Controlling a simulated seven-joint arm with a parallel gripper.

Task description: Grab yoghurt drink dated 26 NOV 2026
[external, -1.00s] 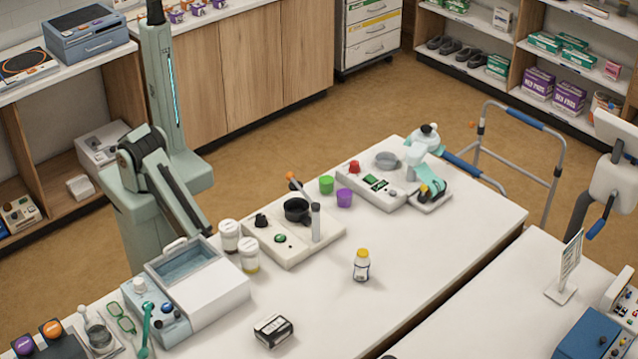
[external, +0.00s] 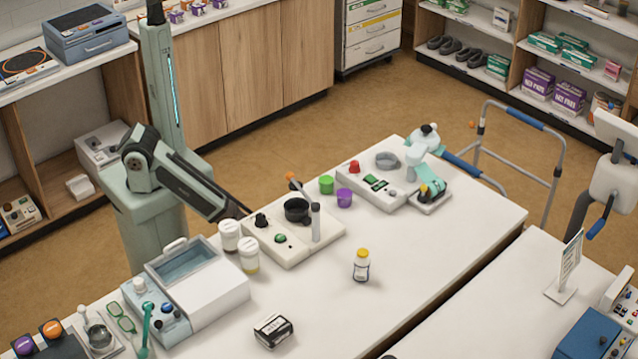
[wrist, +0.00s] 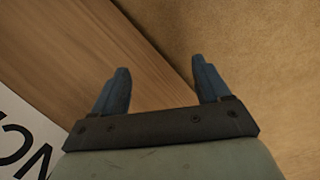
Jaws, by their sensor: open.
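A small white bottle with a yellow cap (external: 361,266) stands upright on the white table in the external view, right of the middle. It looks like a yoghurt drink, but any date on it is too small to read. My gripper shows in the wrist view (wrist: 164,82) with its two blue fingers apart and nothing between them. In the external view my forearm reaches toward the table's back edge, left of the bottle and well apart from it. The gripper itself is not clearly seen there. The wrist view shows no bottle.
Two white-lidded jars (external: 249,256) stand beside a lidded bin (external: 205,285). A control panel tray (external: 292,239) holds a black cup. A dark labelled box (external: 273,330) lies in front. The table around the bottle is clear. The wrist view shows wood panelling (wrist: 60,50) and brown floor.

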